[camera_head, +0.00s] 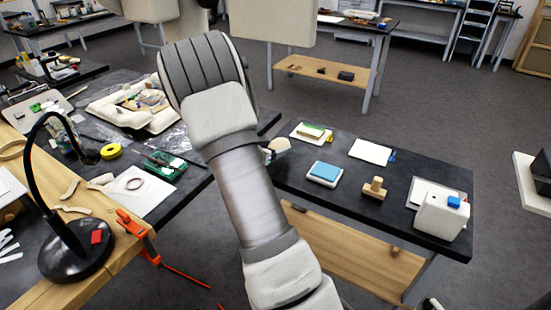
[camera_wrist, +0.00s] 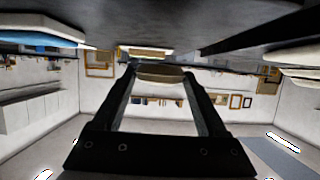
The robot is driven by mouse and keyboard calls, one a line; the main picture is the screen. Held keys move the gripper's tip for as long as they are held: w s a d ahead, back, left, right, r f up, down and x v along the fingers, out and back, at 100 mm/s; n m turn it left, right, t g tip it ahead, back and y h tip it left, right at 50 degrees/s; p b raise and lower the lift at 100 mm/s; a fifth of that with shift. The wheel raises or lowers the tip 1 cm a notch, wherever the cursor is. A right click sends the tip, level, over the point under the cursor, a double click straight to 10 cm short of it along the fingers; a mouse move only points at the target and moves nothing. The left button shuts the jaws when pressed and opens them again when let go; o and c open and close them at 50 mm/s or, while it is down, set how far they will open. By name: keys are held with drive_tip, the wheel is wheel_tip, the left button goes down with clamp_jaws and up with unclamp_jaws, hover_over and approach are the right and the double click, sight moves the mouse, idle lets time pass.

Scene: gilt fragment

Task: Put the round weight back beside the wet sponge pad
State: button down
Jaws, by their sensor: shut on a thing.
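My gripper (camera_wrist: 160,73) is shut on a pale tan, rounded thing, which looks like the round weight (camera_wrist: 159,79), between its fingertips in the wrist view. In the head view my own arm hides most of the gripper; a pale rounded piece, apparently the weight (camera_head: 279,146), shows at the arm's right edge, over the dark table. The blue sponge pad (camera_head: 325,171) lies in a white tray on that table, to the right of and nearer than the held piece. A blue surface, likely this pad (camera_wrist: 30,39), shows at the wrist view's upper left.
The dark table (camera_head: 330,215) also bears a green-topped block (camera_head: 312,131), a white sheet (camera_head: 371,151), a wooden knobbed block (camera_head: 374,189) and a white box (camera_head: 441,216). Bare tabletop lies between them. A cluttered bench with a black lamp (camera_head: 75,255) stands at left.

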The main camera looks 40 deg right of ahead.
drive_tip(key=shift+f+b, duration=0.35)
drive_tip(key=shift+f, duration=1.5)
